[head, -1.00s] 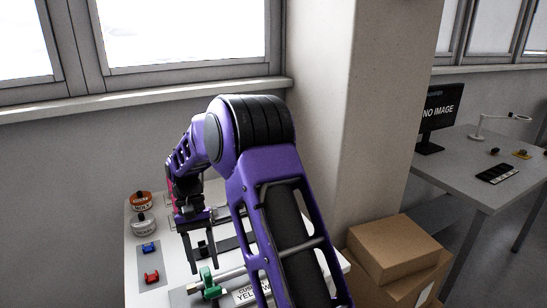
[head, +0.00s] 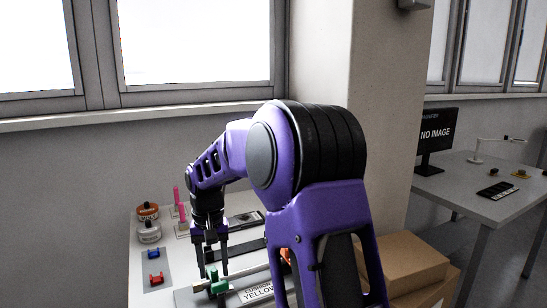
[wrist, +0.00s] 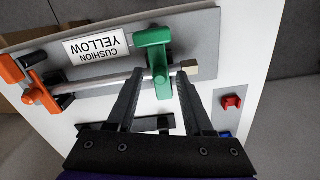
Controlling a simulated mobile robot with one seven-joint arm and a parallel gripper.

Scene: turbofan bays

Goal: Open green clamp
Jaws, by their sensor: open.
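The green clamp (wrist: 160,62) sits around a grey tube on a grey plate, beside the "CUSHION YELLOW" label (wrist: 95,46). In the head view the green clamp (head: 219,287) is low in the picture, just below my fingertips. My gripper (wrist: 155,75) is open and empty, with one finger on each side of the green clamp in the wrist view. I cannot tell whether the fingers touch it. An orange clamp (wrist: 40,95) is at the other end of the tube; in the head view it is mostly hidden by my arm.
A red block (head: 155,280) and a blue block (head: 153,254) lie on a grey mat to the left. Two jars (head: 149,232) and pink upright pieces (head: 177,201) stand farther back. Cardboard boxes (head: 412,268) stand right of the white table.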

